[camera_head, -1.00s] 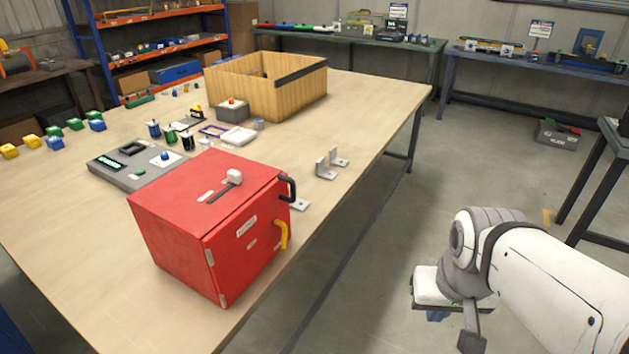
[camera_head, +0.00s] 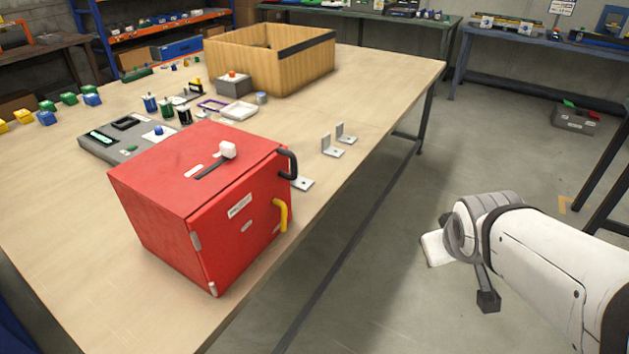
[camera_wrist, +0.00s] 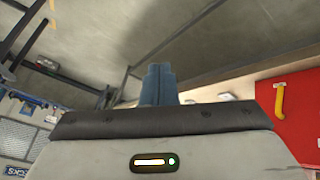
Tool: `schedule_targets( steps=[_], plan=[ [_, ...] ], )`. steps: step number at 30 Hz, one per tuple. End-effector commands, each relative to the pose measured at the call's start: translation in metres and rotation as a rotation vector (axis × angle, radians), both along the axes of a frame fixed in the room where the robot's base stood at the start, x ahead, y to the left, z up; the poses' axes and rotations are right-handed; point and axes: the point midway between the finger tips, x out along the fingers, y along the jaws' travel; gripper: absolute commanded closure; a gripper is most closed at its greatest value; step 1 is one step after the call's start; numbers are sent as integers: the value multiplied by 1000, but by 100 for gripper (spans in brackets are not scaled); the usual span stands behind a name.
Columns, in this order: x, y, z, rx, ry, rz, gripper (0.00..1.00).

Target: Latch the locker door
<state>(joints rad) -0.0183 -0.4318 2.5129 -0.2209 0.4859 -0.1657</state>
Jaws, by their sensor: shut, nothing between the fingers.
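The red locker (camera_head: 155,180) stands on the near part of the wooden workbench. Its door (camera_head: 240,235) faces front right and looks closed, flush with the body. A yellow curved handle (camera_head: 281,214) hangs down on the door near its right edge. A black bar handle (camera_head: 290,163) sits at the upper right corner. In the wrist view the yellow handle (camera_wrist: 280,100) shows on the red door (camera_wrist: 300,118) at the right edge. My gripper (camera_wrist: 158,70) has its blue fingers together and empty, pointing over the floor, apart from the locker.
On the locker top is a white knob (camera_head: 228,150) by a dark slot. Metal brackets (camera_head: 333,148) stand near the bench edge. A grey panel (camera_head: 105,148) and a wooden bin (camera_head: 235,65) lie beyond. The floor between arm and workbench (camera_head: 395,75) is clear.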

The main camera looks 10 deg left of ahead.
Motion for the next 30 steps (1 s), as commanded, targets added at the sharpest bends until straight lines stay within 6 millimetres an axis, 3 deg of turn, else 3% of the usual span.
schedule_targets(
  steps=[1,6,11,15,21,25,30],
  plan=[
    [17,4,-32,-56,-79,91,100],
    [65,37,-58,-235,-368,429,100],
    [84,94,-81,-355,-639,766,100],
    [75,148,-102,-425,-874,1051,100],
    [43,201,-123,-444,-1129,1333,100],
    [28,216,-127,-437,-1216,1417,100],
    [26,225,-123,-429,-1244,1445,100]
  ],
)
